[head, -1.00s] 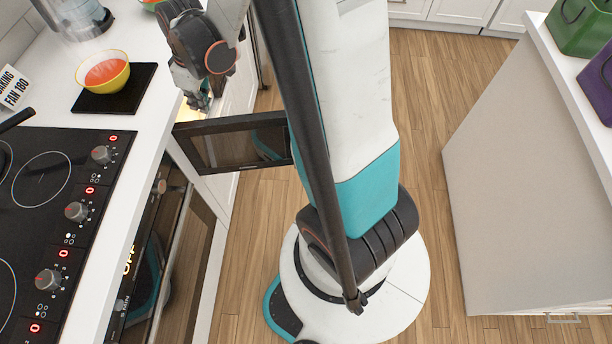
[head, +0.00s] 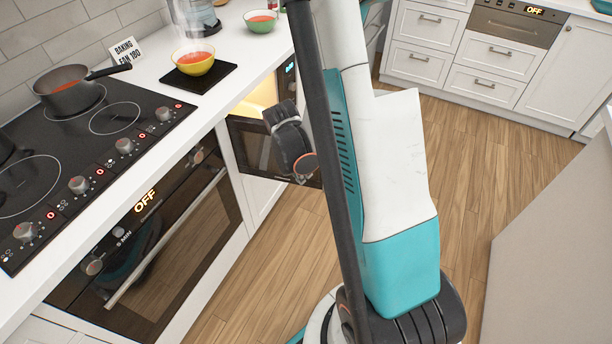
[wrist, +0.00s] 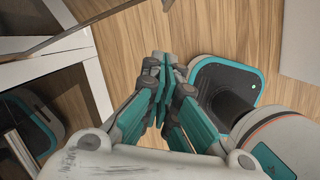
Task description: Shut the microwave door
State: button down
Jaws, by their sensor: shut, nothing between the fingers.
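The microwave (head: 288,78) is built in under the counter, with a lit display and a glowing interior. Its dark glass door (head: 248,148) stands open, sticking out from the cabinet front. My arm covers part of it in the head view. My gripper (wrist: 162,60) is shut and empty in the wrist view, its fingertips over the wooden floor. In the head view the gripper's fingers are hidden behind my wrist, which is in front of the door. A dark edge at the top left of the wrist view may be the door; I cannot tell whether I touch it.
The oven (head: 150,230) with a bar handle lies left of the microwave, below the hob (head: 80,160). A yellow bowl (head: 194,64) on a black mat and a green bowl (head: 261,22) stand on the counter. Floor (head: 470,150) is clear between this counter and the right-hand unit.

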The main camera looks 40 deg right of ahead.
jog(key=d+f+b, duration=0.2)
jog(key=d+f, duration=0.3)
jog(key=f, duration=0.1)
jog(key=shift+d+f+b, duration=0.3)
jog(key=shift+d+f, duration=0.05)
jog(key=shift+f, duration=0.05)
jog(key=shift+w+d, duration=0.1)
jog(key=shift+w, duration=0.05)
